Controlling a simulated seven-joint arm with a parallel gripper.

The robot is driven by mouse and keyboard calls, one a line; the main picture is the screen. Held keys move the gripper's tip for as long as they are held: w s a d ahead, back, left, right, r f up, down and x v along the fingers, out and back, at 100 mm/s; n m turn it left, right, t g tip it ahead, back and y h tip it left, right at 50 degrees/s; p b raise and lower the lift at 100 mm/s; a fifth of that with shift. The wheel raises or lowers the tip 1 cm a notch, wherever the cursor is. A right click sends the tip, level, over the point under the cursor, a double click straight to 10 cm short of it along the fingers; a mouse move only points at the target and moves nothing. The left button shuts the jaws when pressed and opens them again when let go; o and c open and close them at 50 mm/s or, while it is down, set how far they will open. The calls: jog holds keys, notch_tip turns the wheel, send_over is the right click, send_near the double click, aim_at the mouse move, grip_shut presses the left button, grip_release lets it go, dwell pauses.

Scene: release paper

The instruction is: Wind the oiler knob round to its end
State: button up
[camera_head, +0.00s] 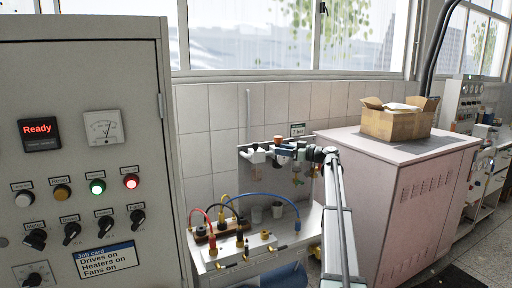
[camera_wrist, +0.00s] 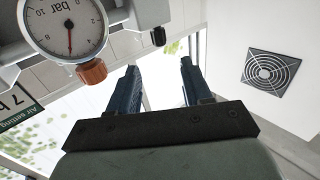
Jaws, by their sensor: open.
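A small black knob (camera_wrist: 158,37), likely the oiler knob, shows at the top of the wrist view, on the grey air unit (camera_wrist: 128,12). No label on it can be read. My gripper (camera_wrist: 158,66) is open and empty. Its two dark fingers point towards the black knob, which lies beyond the gap between the tips, apparently untouched. An orange-brown knob (camera_wrist: 92,71) and a round bar gauge (camera_wrist: 68,25) sit left of it. In the head view my gripper (camera_head: 308,153) is at the air unit's right end, where the black knob cannot be made out clearly.
An air setting sign (camera_wrist: 18,117) is at the wrist view's left. A grey cabinet (camera_head: 85,210) stands at left, a pink cabinet (camera_head: 400,200) with a cardboard box (camera_head: 385,125) at right.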

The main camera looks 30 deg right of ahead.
aim_at(255, 149)
jog(key=x, duration=1.3)
jog(key=shift+w+a, duration=0.2)
jog(key=shift+w, duration=0.15)
jog(key=shift+c, duration=0.2)
jog(key=c, duration=0.9)
jog(key=shift+o, duration=0.2)
jog(key=shift+w+d+n+g+y, duration=0.1)
jog(key=shift+n+g+y, duration=0.3)
jog(key=shift+g+y, duration=0.15)
jog(key=shift+n+g+y, duration=0.25)
jog(key=shift+n+y, duration=0.15)
jog(key=shift+y, duration=0.05)
jog(key=o, duration=0.9)
